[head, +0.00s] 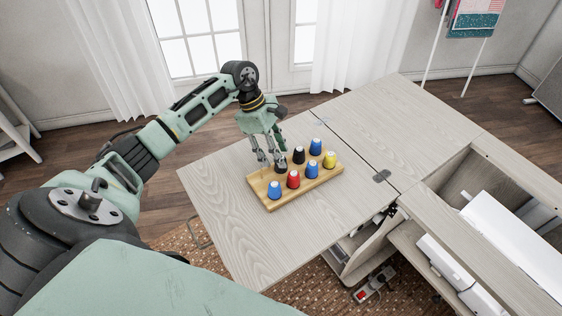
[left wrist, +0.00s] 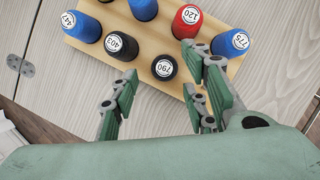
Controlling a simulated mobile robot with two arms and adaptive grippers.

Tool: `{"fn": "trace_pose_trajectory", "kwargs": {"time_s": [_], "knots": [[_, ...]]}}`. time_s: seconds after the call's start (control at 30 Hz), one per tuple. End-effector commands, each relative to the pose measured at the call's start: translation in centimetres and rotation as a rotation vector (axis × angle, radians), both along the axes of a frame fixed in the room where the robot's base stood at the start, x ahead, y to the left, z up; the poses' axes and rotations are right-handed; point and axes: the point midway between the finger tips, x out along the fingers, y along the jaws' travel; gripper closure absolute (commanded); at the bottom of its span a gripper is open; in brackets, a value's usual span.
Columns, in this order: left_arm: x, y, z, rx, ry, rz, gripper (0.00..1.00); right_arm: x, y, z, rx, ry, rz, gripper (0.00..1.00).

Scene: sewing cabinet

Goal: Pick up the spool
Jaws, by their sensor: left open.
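Several numbered thread spools stand upright in two rows on a wooden rack (head: 322,184); the task does not say which one is meant. My left gripper (head: 272,161) is open and empty at the rack's back left. Its fingers reach down around a black spool (head: 281,167), partly hidden in the head view. In the left wrist view this black spool, marked 790 (left wrist: 164,68), shows between and just beyond the open fingers (left wrist: 163,88). I cannot tell whether they touch it. A second black spool, marked 403 (left wrist: 121,45), stands beside it. My right gripper is not in view.
Blue (head: 274,190), red (head: 293,179), blue (head: 312,169) and yellow (head: 330,160) spools fill the front row; another blue spool (head: 316,146) stands behind. The tabletop (head: 222,188) is clear left of the rack. The open cabinet (head: 470,215) is at right.

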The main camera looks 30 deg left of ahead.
Motion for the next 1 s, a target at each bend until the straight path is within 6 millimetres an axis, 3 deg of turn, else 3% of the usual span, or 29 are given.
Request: {"fn": "trace_pose_trajectory", "kwargs": {"time_s": [0.03,0.2,0.5,0.83,1.0], "knots": [[-0.2,-0.4,-0.6,-0.004,0.006,0.000,0.58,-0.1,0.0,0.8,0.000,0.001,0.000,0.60],[0.0,-1.0,-2.5,-0.001,0.002,0.000,0.58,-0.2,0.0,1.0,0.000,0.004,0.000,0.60],[0.0,-1.1,-3.0,0.000,0.002,-0.001,0.59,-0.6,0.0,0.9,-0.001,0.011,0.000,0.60],[0.1,-1.2,-3.1,0.000,0.002,-0.001,0.88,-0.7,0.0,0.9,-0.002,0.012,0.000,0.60],[0.0,-1.1,-3.1,0.001,0.002,-0.001,0.90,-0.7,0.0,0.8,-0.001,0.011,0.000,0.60]]}}
